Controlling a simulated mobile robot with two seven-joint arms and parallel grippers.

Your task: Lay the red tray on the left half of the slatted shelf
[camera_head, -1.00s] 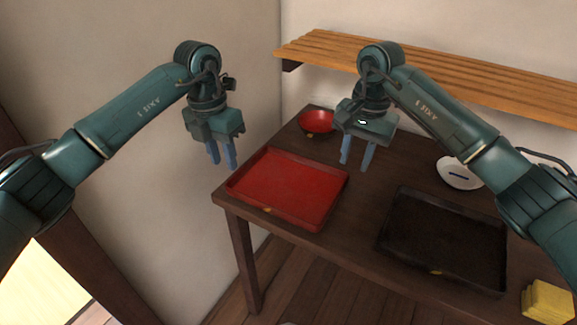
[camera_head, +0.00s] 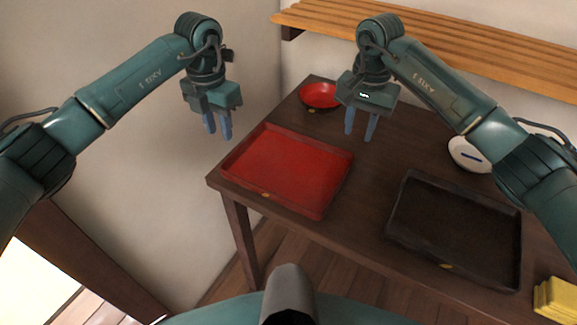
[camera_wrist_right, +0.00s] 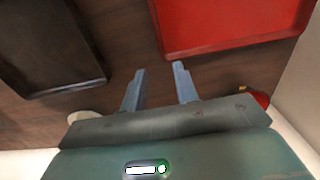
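The red tray (camera_head: 285,168) lies flat and empty on the left end of the dark wooden table; part of it also shows in the right wrist view (camera_wrist_right: 230,25). The slatted wooden shelf (camera_head: 450,52) is on the wall behind the table, and its left half is bare. My left gripper (camera_head: 217,126) hangs beside the tray's left far corner, fingers pointing down, apart and empty. My right gripper (camera_head: 361,130) hangs above the table beyond the tray's right far corner, fingers apart and empty. It also shows in the right wrist view (camera_wrist_right: 158,85).
A black tray (camera_head: 455,232) lies to the right on the table (camera_head: 365,205). A red bowl (camera_head: 319,95) stands at the back left. A white plate (camera_head: 470,154) is partly behind my right arm. A yellow stack (camera_head: 556,298) sits at the right front. The wall is close at left.

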